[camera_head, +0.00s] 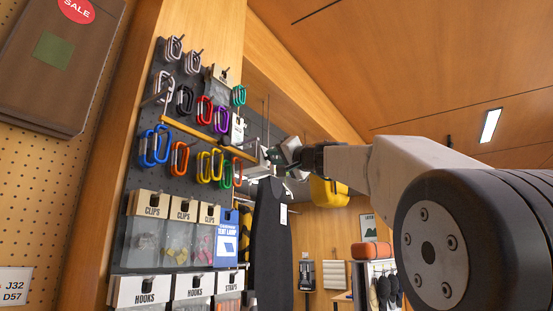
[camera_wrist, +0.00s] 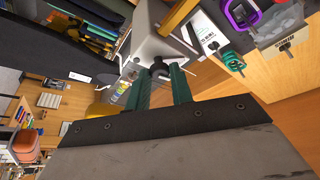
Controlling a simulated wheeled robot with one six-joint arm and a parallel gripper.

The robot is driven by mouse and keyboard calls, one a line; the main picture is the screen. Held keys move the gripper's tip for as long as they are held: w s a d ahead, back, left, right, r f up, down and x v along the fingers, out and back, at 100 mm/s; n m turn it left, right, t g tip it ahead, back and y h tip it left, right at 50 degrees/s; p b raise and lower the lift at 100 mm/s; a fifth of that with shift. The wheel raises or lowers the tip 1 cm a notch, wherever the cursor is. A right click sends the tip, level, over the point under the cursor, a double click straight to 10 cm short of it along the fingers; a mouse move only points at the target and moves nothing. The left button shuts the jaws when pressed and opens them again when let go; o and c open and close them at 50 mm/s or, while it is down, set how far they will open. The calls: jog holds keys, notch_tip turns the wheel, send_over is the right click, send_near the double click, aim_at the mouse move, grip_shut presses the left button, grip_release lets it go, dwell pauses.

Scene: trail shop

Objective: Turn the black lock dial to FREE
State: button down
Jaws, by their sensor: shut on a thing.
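The black lock dial (camera_wrist: 159,66) shows in the wrist view on the face of a grey metal lock box (camera_wrist: 146,42). My gripper (camera_wrist: 160,72) has its two green fingers on either side of the dial, shut on it. The fingers partly cover the dial, and I cannot read a FREE mark or the dial's setting. In the head view my gripper (camera_head: 281,156) is at the lock box (camera_head: 256,161), at the right end of a yellow bar (camera_head: 208,137). The dial itself is hidden there.
The yellow bar crosses a dark board with several hanging carabiners (camera_head: 204,110). A dark long item (camera_head: 270,245) hangs just under my gripper. A yellow bag (camera_head: 328,193) is behind. The space to the right is open.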

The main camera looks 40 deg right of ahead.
jog(key=m+g+h, duration=0.1)
jog(key=m, duration=0.2)
jog(key=m+h, duration=0.1)
jog(key=m, duration=0.2)
jog(key=shift+a+r+m+g, duration=0.1)
jog(key=shift+r+m+g, duration=0.05)
jog(key=shift+m+g, duration=0.2)
jog(key=shift+m+g+h, duration=0.4)
jog(key=shift+m+g, duration=0.45)
jog(key=shift+m, duration=1.3)
jog(key=c, duration=1.3)
grip_release()
jog(key=shift+o, duration=0.2)
jog(key=shift+r, duration=0.1)
jog(key=s, duration=0.7)
jog(key=shift+s+a, duration=0.2)
jog(key=shift+s, duration=0.2)
